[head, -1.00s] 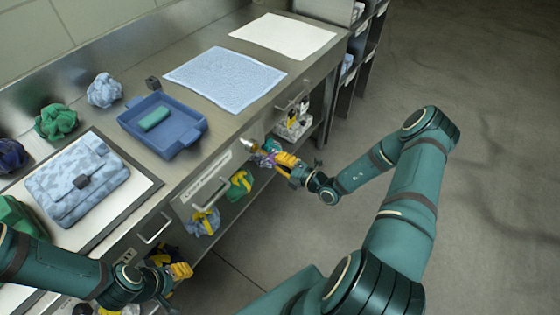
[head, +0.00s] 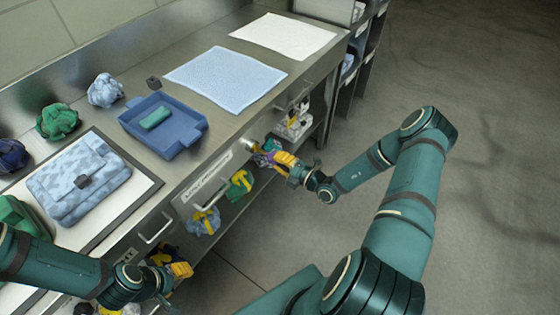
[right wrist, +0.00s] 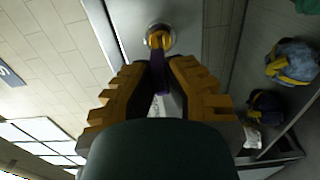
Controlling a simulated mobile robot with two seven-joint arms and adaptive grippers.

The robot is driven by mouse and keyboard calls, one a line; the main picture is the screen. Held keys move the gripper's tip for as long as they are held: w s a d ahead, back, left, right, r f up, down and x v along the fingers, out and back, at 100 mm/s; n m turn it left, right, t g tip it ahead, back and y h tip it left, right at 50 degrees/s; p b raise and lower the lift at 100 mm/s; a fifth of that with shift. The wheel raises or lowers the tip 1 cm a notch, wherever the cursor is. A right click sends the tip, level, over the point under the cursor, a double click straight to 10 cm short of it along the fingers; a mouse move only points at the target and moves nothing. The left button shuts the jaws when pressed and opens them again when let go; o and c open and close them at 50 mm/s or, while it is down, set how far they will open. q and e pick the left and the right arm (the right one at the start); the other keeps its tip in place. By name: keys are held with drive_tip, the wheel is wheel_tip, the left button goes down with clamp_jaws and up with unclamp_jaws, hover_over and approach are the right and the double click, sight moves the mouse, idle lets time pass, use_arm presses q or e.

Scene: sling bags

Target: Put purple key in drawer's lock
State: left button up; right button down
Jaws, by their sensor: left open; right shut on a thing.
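My right gripper (head: 275,158) is shut on the purple key (right wrist: 157,75), in front of the drawer front below the counter. In the right wrist view the key stands between the yellow fingers (right wrist: 156,92) and points at the round brass lock (right wrist: 160,38). Its far end meets or overlaps the lock; I cannot tell how deep it sits. The lock (head: 249,146) also shows in the head view, right of the white label on the drawer front (head: 228,172). My left gripper (head: 181,271) is open and empty, low at the bottom left beside the counter.
The counter holds a blue tray (head: 126,122) with a green block, a blue sling bag (head: 78,181), crumpled cloths, and a light blue mat (head: 226,78). A drawer handle (head: 212,196) juts out left of the lock. Bags lie on the shelf below. The floor at right is clear.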

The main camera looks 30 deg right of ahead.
sight(271, 156)
drive_tip(key=shift+x, duration=1.65)
drive_tip(key=c, duration=1.1)
unclamp_jaws()
drive_tip(key=shift+o, duration=0.2)
drive_tip(key=v, duration=1.2)
